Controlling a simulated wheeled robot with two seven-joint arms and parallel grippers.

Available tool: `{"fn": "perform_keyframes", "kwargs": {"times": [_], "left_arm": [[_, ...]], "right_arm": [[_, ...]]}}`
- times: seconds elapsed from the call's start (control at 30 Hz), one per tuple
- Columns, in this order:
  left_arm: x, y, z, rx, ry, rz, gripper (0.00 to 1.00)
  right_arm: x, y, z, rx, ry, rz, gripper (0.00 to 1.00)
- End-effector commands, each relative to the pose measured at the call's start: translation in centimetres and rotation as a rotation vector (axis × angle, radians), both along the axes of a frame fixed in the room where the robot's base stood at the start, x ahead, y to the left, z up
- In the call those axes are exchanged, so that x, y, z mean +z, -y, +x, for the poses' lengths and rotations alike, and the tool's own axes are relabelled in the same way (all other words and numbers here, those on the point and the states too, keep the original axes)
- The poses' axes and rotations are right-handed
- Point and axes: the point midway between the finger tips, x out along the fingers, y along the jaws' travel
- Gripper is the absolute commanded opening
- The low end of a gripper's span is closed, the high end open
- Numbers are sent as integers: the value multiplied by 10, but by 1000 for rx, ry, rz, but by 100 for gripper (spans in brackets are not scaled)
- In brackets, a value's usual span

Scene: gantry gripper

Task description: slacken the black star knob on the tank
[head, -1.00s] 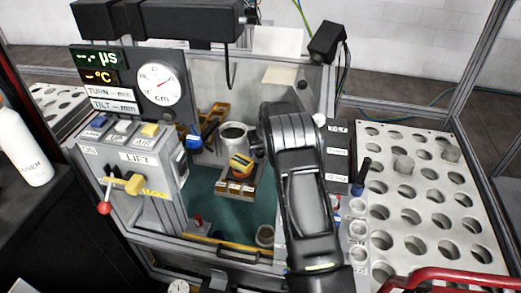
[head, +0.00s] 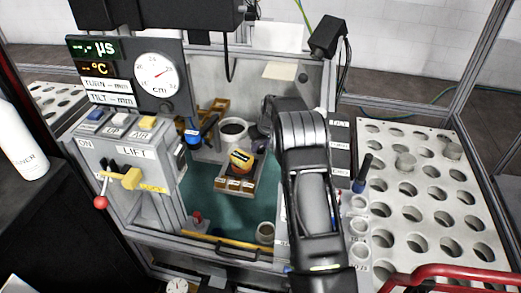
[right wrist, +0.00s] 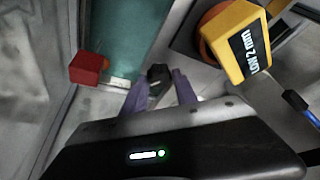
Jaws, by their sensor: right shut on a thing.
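In the right wrist view a small black knob-like piece (right wrist: 158,73) sits between the two purple fingertips of my right gripper (right wrist: 158,83). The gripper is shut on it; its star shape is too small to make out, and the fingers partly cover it. In the head view my right arm reaches over the tank (head: 215,203), which has a green floor. Its wrist hides the fingertips and the knob there. My left gripper is not in view.
In the head view a grey cup (head: 233,129) stands in the tank. A lift panel (head: 130,155) is at left, a perforated metal rack (head: 405,222) at right.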

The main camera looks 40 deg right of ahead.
Motion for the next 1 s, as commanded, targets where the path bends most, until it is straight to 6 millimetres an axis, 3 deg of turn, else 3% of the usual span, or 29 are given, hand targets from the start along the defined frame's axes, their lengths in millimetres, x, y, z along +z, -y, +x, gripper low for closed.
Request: {"fn": "perform_keyframes", "kwargs": {"times": [0.03,0.2,0.37,0.63,0.67,0.9,1.0], "left_arm": [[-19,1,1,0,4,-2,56],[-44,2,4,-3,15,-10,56],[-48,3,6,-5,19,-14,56],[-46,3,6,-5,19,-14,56],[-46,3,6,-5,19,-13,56],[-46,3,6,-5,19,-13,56],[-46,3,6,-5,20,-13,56]], "right_arm": [[-9,2,0,34,5,0,0],[-9,3,0,201,4,-1,0],[-3,2,0,308,3,-1,0],[0,1,0,314,1,-1,0],[0,2,0,314,1,-1,36],[0,2,0,313,1,-1,56],[0,2,0,313,1,0,56]]}}
